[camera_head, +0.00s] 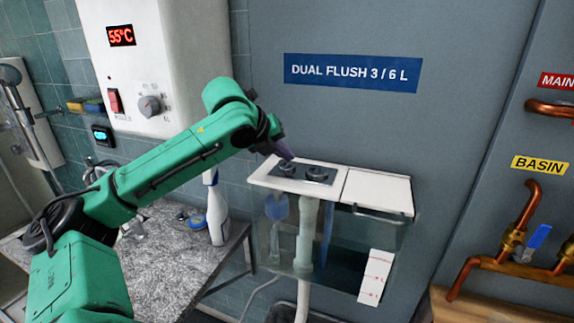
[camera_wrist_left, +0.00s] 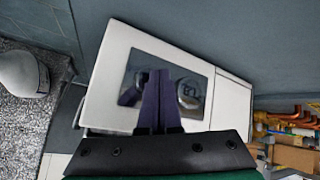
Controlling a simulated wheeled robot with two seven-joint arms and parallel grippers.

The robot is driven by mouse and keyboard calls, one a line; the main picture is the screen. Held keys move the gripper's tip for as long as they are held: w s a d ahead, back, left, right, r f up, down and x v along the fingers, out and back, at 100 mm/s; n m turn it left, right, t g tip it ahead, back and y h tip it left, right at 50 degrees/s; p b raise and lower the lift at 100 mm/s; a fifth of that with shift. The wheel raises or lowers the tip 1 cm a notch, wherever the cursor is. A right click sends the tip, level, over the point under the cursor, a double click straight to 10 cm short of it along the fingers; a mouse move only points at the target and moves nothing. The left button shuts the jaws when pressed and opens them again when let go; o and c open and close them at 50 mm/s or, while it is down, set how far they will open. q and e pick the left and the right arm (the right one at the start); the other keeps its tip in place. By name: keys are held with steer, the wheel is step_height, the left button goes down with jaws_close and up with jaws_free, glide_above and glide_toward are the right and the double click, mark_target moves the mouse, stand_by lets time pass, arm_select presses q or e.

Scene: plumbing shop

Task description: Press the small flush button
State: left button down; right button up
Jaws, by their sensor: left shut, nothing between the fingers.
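A dark plate (camera_head: 303,173) with two round flush buttons is set in the white lid (camera_head: 265,180) of a clear cistern. The left button (camera_head: 287,169) and the right button (camera_head: 317,174) sit side by side; I cannot tell surely which is smaller. My left gripper (camera_head: 287,154) is shut and empty, its purple fingertips near the left button in the head view. In the left wrist view the shut fingers (camera_wrist_left: 160,76) lie over the plate, between the two buttons, partly hiding the left one (camera_wrist_left: 130,93). The right button (camera_wrist_left: 190,93) shows beside them. Contact cannot be told. My right gripper is out of view.
A white spray bottle (camera_head: 217,212) stands on a speckled worktop (camera_head: 170,250) left of the cistern. A white water heater (camera_head: 150,65) hangs above. Copper pipes (camera_head: 525,210) run along the right wall. The blue flush sign (camera_head: 352,73) is on the wall behind.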

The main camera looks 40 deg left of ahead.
mark_target(285, 167)
arm_select(q)
steer(key=shift+f+b, duration=0.3)
steer(key=shift+f, duration=0.3)
steer(key=shift+r+p, duration=0.45)
steer(key=shift+r, duration=0.15)
step_height(285, 167, up, 6)
steer(key=p, duration=0.6)
steer(key=shift+r, duration=0.15)
stand_by(0.4)
